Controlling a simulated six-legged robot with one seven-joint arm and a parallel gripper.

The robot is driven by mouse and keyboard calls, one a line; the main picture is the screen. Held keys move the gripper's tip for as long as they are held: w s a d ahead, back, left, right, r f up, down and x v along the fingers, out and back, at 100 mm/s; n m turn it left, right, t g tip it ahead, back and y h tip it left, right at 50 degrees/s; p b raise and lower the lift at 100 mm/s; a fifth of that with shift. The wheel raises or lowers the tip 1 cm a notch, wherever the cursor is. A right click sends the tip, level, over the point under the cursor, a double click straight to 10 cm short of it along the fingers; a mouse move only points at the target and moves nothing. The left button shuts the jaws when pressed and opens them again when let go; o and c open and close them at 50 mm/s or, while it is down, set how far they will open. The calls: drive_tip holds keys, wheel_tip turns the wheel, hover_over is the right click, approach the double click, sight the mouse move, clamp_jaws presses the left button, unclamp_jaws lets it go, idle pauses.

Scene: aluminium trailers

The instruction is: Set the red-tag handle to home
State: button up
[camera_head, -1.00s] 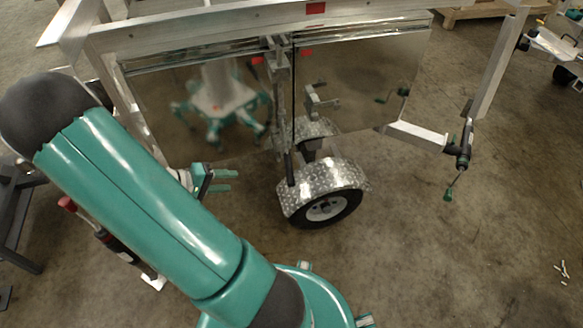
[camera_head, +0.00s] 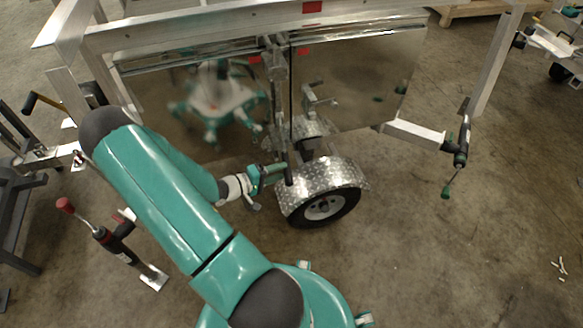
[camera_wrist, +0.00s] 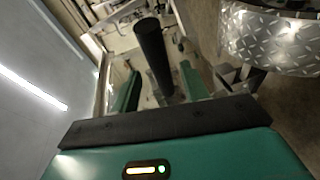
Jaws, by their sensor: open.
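Red tags mark the trailer's middle in the head view, a left one (camera_head: 254,59) and a right one (camera_head: 308,51). A dark upright bar (camera_head: 291,120) runs down between the panels there and ends in a black grip (camera_head: 290,176) above the wheel fender. I cannot tell for sure which tag belongs to it. My gripper (camera_head: 280,171) is at this lower end. In the wrist view, a black cylindrical grip (camera_wrist: 153,50) shows between the two green fingers of my open gripper (camera_wrist: 160,74), with gaps on both sides. Whether they touch is unclear.
The diamond-plate fender (camera_head: 325,176) and wheel (camera_head: 325,208) are close to the right of my gripper. A red-knobbed jack (camera_head: 120,242) stands at left. A green-handled crank (camera_head: 447,192) hangs at right. The floor in front on the right is mostly clear.

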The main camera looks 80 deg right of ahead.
sight(284, 148)
drive_tip(key=x, duration=0.5)
drive_tip(key=shift+s+d+f, duration=0.1)
drive_tip(key=shift+s+d, duration=0.1)
drive_tip(key=shift+s, duration=0.05)
clamp_jaws()
